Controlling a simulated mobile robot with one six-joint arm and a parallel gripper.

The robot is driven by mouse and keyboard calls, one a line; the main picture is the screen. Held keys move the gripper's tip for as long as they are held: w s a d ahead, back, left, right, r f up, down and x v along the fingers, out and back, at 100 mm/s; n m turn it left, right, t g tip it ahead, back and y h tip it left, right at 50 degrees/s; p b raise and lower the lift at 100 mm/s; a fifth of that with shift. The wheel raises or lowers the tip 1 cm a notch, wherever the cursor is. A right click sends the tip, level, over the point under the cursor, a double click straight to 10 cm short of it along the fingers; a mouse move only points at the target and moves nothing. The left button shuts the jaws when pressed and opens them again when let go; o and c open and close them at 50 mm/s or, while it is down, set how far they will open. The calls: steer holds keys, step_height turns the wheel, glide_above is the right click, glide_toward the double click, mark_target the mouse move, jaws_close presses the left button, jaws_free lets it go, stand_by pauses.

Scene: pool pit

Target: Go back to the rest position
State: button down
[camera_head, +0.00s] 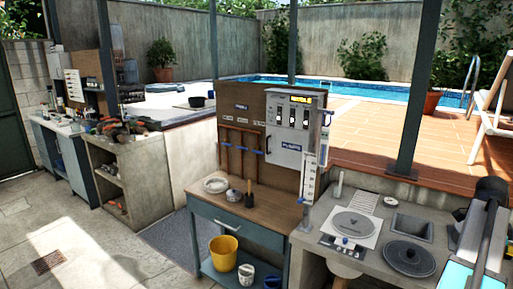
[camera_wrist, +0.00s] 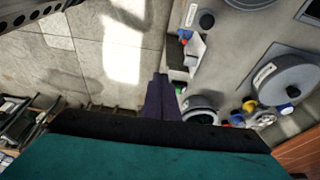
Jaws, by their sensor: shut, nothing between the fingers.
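My gripper (camera_wrist: 160,82) shows in the wrist view as two dark fingers pressed together in the middle of the picture. They are shut with nothing between them. Below them the floor and the edge of a grey counter show, and the fingers touch nothing that I can see. In the head view only part of my arm shows at the right edge, over the right end of the grey counter (camera_head: 455,205). The fingers cannot be made out there.
A wooden-topped cart (camera_head: 265,212) with a yellow bucket (camera_head: 223,253) stands in the middle. A control box (camera_head: 292,122) hangs on a board behind it. A grey round lid (camera_head: 409,258) lies on the counter near my arm. The paved floor (camera_head: 90,250) is clear at left.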

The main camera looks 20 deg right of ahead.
steer(key=w+a+f+n+g+y+b, duration=0.1)
steer(key=w+a+f+n, duration=0.2)
steer(key=w+a+f, duration=0.75)
steer(key=w+a+f+n+g+y, duration=0.1)
steer(key=w+a+f+n, duration=0.2)
steer(key=w+a+f, duration=0.7)
steer(key=s+a+f+n, duration=0.1)
steer(key=a+f+n, duration=0.1)
steer(key=a+f, duration=1)
steer(key=s+a+f+n+g+b, duration=0.1)
steer(key=s+a+f+n, duration=0.25)
steer(key=a+f, duration=0.55)
steer(key=s+a+f+n+g+b, duration=0.1)
steer(key=s+a+f+n, duration=0.25)
steer(key=a+f, duration=0.45)
steer(key=s+a+f+n, duration=0.4)
steer(key=s+a+n, duration=0.2)
steer(key=s+a, duration=0.1)
steer(key=s+a+f+n, duration=0.4)
steer(key=s+a+n, duration=0.3)
steer(key=shift+s+a+t, duration=0.25)
steer(key=shift+a+t, duration=0.05)
